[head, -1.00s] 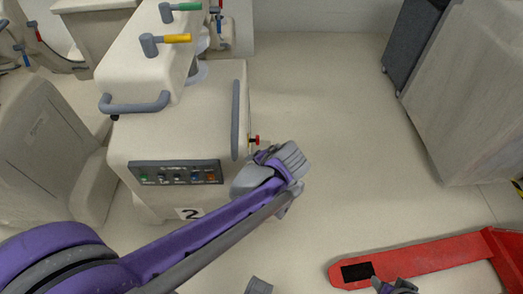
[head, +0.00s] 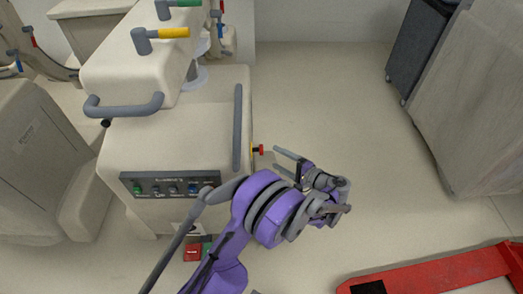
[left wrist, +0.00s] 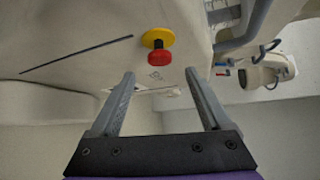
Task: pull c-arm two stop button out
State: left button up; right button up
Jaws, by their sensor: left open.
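The c-arm two (head: 175,135) is a beige cart at the left-centre of the head view; its number label is mostly hidden behind my left arm. Its red stop button (head: 260,149) sticks out from the right side, below the grey side handle. In the left wrist view the red stop button (left wrist: 159,57) sits on a yellow round base (left wrist: 158,38). My left gripper (head: 277,159) is open and empty, just right of the button, with fingers pointing toward the cart side. In the left wrist view the button lies between and just beyond the fingertips (left wrist: 159,73). My right gripper is out of view.
A red pallet-jack-like fork (head: 430,272) lies on the floor at lower right. A covered cart (head: 475,100) stands at right, beside a dark cabinet (head: 415,45). Another beige unit (head: 40,150) is at left. The floor right of the c-arm is clear.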

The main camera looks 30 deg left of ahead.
aim_at(261, 150)
pick_arm(q)
jog(key=x, duration=0.8)
jog(key=shift+w+a+f, duration=0.1)
jog(key=shift+a, duration=0.25)
grip_shut()
dwell(1.0)
